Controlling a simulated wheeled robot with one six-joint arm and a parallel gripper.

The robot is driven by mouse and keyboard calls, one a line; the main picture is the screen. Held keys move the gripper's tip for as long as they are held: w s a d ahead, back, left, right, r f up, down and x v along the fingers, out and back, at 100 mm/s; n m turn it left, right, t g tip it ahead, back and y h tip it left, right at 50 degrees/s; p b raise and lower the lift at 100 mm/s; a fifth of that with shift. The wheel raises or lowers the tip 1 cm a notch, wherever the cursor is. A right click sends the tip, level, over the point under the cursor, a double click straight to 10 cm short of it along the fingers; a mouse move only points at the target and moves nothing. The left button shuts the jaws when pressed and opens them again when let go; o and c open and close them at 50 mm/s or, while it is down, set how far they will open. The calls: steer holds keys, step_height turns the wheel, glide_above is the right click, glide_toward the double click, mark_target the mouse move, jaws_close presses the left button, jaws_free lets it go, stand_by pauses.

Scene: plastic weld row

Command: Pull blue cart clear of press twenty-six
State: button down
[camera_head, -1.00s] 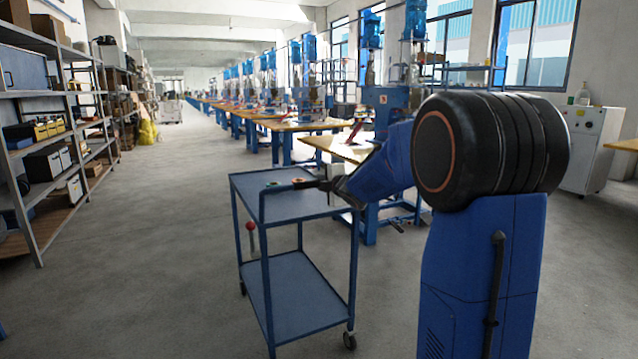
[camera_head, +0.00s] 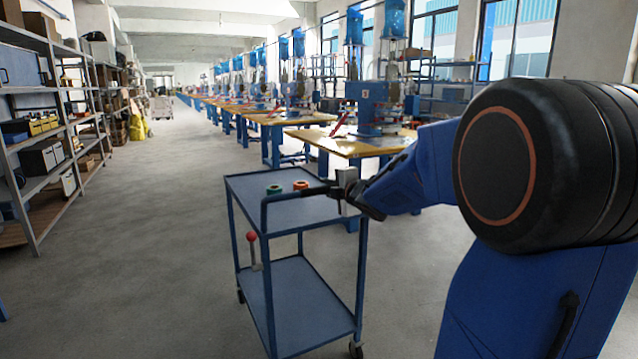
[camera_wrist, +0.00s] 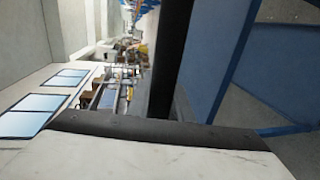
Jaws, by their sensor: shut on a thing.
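The blue two-shelf cart (camera_head: 312,292) stands upright on the floor in the middle of the head view. Its dark handle bar (camera_head: 283,194) runs along the near top edge. My gripper (camera_head: 338,187) is shut on the right part of this bar. In the wrist view the dark bar (camera_wrist: 172,60) runs down to my gripper (camera_wrist: 160,128), with blue cart surface (camera_wrist: 205,50) at the right. Blue presses (camera_head: 378,100) stand on wooden-topped benches behind the cart. I cannot read which is twenty-six.
A green ring (camera_head: 274,189) and an orange ring (camera_head: 301,185) lie on the cart's top shelf. A red-knobbed lever (camera_head: 252,237) shows at its left side. Loaded shelving (camera_head: 40,150) lines the left. The aisle floor (camera_head: 150,220) left of the cart is clear.

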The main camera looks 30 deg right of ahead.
steer(key=shift+s, duration=2.45)
steer(key=c, duration=1.6)
jaws_free()
steer(key=s+r, duration=0.1)
steer(key=s, duration=0.4)
steer(key=s+r, duration=0.1)
steer(key=s, duration=0.5)
steer(key=s+r, duration=0.1)
steer(key=s, duration=0.5)
steer(key=shift+r, duration=0.15)
